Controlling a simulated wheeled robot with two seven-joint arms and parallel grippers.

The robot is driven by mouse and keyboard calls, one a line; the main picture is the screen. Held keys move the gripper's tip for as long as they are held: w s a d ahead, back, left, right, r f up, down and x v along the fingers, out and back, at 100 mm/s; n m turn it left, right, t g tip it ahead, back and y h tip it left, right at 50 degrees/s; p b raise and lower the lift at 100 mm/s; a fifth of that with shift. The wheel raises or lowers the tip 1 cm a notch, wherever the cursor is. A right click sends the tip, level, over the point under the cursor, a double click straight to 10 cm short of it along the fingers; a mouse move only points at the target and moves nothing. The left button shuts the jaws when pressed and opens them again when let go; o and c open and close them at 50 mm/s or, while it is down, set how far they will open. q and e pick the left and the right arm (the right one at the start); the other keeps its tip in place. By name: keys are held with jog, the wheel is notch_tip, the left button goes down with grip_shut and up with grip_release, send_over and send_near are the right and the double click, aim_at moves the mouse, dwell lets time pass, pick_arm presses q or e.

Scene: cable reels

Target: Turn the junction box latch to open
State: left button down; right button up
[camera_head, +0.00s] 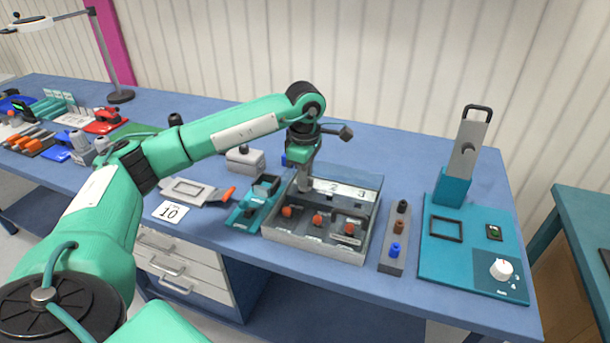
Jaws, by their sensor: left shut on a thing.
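The grey junction box (313,247) stands on the blue bench in the middle of the view. It has several orange knobs (317,220) in its front part and a pale numbered strip (352,191) behind them, where 2 and 3 can be read. My left gripper (304,187) points down from above at the box's back left. It is shut on a small part there, apparently the latch, which the fingers mostly hide. I cannot tell how far the latch is turned. My right gripper is not in view.
A teal device (252,207) stands close to the box's left. A grey strip (392,250) with coloured plugs and a teal panel (455,265) with a white dial (501,269) lie to the right. The bench (400,160) is clear behind the strip.

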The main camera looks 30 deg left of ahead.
pick_arm(q)
jog(key=c, duration=1.5)
grip_release()
